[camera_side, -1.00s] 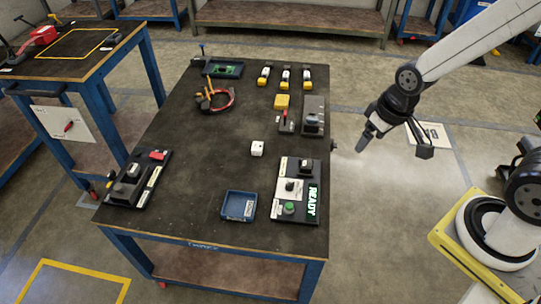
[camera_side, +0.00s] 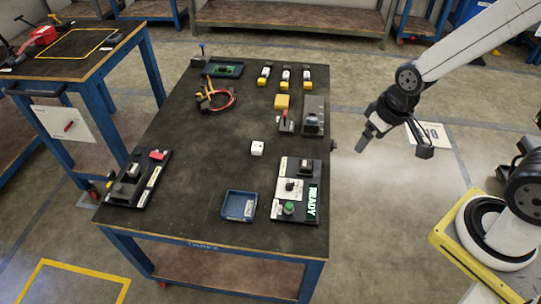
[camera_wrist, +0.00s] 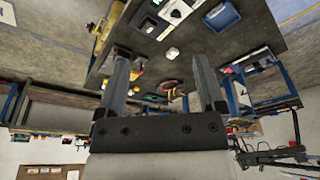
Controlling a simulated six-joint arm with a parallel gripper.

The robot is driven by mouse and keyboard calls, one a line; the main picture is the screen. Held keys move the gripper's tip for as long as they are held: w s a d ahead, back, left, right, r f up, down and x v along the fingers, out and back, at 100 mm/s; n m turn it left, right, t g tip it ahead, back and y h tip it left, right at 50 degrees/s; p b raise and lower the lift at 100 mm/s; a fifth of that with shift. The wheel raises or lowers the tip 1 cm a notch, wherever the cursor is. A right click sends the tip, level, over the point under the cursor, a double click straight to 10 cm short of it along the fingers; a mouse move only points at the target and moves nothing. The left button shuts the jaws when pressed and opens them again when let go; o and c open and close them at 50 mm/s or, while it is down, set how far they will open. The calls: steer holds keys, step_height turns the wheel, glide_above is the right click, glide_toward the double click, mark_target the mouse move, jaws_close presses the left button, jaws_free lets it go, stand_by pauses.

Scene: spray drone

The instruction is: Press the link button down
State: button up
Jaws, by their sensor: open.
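A dark panel (camera_side: 312,216) near the front right of the table carries a green round button (camera_side: 289,208), a black knob on a white plate and a lit green "READY" display (camera_side: 312,204). I cannot read which button is labelled link. My gripper (camera_side: 366,143) is empty, up to the right of the table and apart from the panel. In the wrist view my gripper (camera_wrist: 161,80) shows two fingers spread wide with nothing between them. The panel (camera_wrist: 175,12) shows at the top of that view.
A blue tray (camera_side: 239,206) sits left of the panel and a white cube (camera_side: 257,148) behind it. Another panel (camera_side: 137,178) with a red part is at the front left. Cables (camera_side: 217,98), several yellow-white blocks and a lever unit (camera_side: 286,123) stand farther back. The table middle is mostly clear.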

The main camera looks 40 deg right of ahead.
steer(key=c, duration=0.8)
steer(key=shift+w+d+f, duration=0.1)
steer(key=shift+w, duration=0.1)
steer(key=c, duration=0.4)
steer(key=shift+w+d+f, duration=0.1)
steer(key=shift+w+f, duration=0.1)
steer(key=w+d+f+n+t, duration=0.1)
steer(key=w+f+n+t, duration=0.3)
steer(key=w+f, duration=0.45)
steer(key=a+f+n+y, duration=0.2)
steer(key=f+y, duration=0.1)
steer(key=f, duration=0.2)
steer(key=s+a+f+n+y, duration=0.1)
steer(key=a+f+n+y, duration=0.2)
steer(key=f, duration=0.3)
steer(key=shift+s+f, duration=0.15)
steer(key=shift+s, duration=0.1)
